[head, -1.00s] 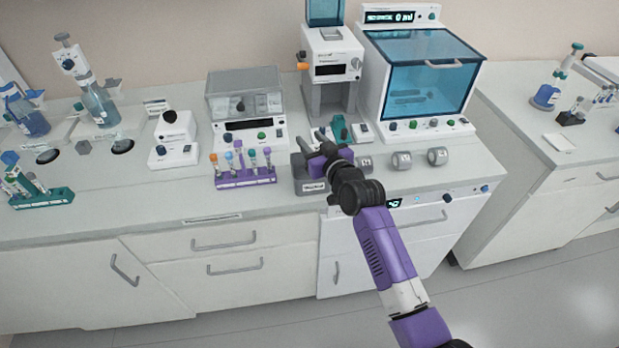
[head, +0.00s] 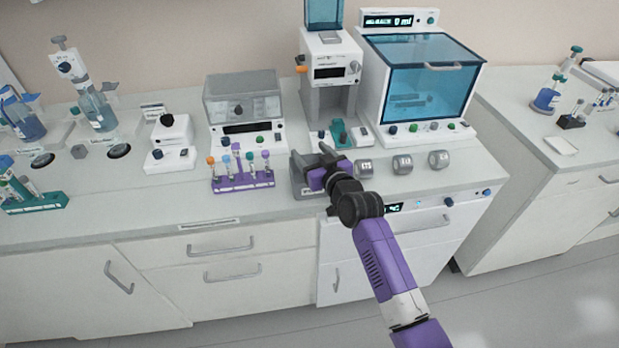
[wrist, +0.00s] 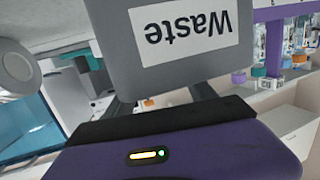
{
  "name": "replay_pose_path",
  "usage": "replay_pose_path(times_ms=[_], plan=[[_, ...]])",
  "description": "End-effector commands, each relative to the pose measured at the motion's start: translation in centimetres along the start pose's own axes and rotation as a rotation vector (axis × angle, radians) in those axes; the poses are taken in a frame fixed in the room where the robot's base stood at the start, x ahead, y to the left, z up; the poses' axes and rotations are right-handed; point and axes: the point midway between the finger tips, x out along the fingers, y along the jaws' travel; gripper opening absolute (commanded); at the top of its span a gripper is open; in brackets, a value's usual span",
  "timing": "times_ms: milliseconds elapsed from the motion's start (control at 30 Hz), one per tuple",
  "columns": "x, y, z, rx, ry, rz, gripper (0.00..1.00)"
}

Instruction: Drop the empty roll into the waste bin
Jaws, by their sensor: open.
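The waste bin (head: 303,184) is a small grey box at the counter's front edge. Its "Waste" label shows upside down in the wrist view, on the bin's grey wall (wrist: 112,45). My gripper (head: 312,157) is open at the top of the bin. In the wrist view the two dark fingers (wrist: 162,98) stand apart beside the bin wall, with no roll seen between them. The empty roll cannot be made out. The inside of the bin is hidden.
Grey round pieces (head: 402,164) stand in a row right of the bin. A purple tube rack (head: 243,184) is close on its left. A white dispenser (head: 331,70) and a blue-windowed cabinet (head: 428,85) stand behind.

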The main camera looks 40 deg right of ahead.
Motion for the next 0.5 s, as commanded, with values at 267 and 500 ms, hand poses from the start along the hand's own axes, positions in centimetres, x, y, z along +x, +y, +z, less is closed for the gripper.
replay_pose_path(times_ms=[267, 500], plan=[[-2.6, 0.0, 0.3, 0.001, 0.0, 0.001, 0.65], [-6.2, 0.0, 0.2, 0.001, -0.001, 0.0, 0.65]])
